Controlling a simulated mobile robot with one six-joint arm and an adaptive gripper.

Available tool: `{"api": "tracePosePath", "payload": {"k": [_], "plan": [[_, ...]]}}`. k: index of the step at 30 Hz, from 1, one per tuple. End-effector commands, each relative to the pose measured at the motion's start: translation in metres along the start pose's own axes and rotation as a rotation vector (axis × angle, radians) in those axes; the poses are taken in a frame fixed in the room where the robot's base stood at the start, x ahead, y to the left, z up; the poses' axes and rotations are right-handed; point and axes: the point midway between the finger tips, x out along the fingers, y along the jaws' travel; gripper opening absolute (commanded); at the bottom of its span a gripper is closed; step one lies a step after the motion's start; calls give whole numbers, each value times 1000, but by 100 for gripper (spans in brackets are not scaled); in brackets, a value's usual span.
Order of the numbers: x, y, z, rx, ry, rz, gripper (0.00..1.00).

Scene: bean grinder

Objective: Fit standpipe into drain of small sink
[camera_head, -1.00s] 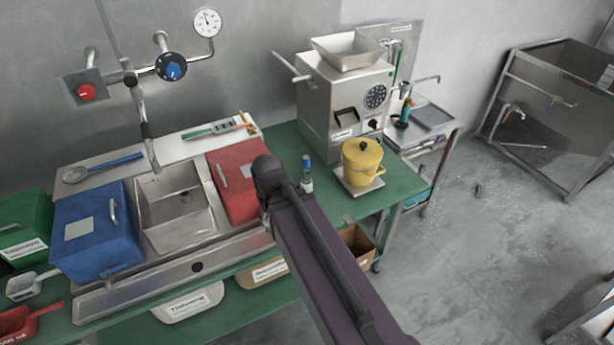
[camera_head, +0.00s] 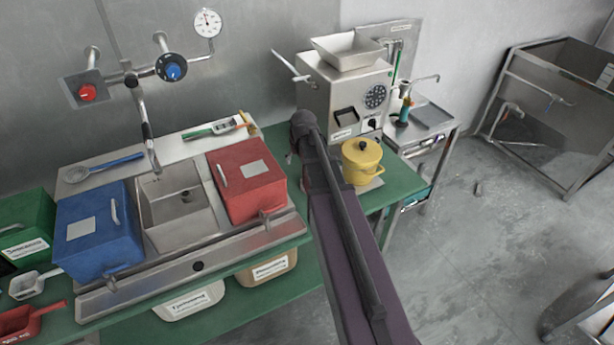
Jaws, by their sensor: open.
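The small metal sink (camera_head: 163,230) is set in the counter between a blue box and a red box. A small dark spot on its floor looks like the drain (camera_head: 186,195). A tap spout hangs over its back left corner. I cannot make out a standpipe for certain in this view. My arm reaches up from the bottom, and its end is right of the red box, in front of the grinder. My gripper's fingers are hidden behind the arm, so I cannot see whether they hold anything.
The blue box (camera_head: 95,245) and red box (camera_head: 262,185) flank the sink. A yellow pot (camera_head: 362,165) stands below the grinder (camera_head: 322,95). A strainer (camera_head: 100,168) lies behind the blue box. A green bottle (camera_head: 404,112) stands on the cart at right. The right floor is mostly open.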

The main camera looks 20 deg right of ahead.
Motion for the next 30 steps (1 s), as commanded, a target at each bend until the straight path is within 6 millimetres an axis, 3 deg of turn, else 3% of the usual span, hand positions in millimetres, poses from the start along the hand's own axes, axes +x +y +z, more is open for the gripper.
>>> {"api": "tracePosePath", "payload": {"k": [1, 3, 8, 21, 30], "plan": [[2, 16, -18, 14, 22, 6, 79], [4, 31, -30, 25, 46, 12, 79], [5, 49, -44, 36, 78, 21, 79], [6, 52, -44, 39, 81, 22, 79], [25, 52, -45, 39, 81, 22, 79]]}}
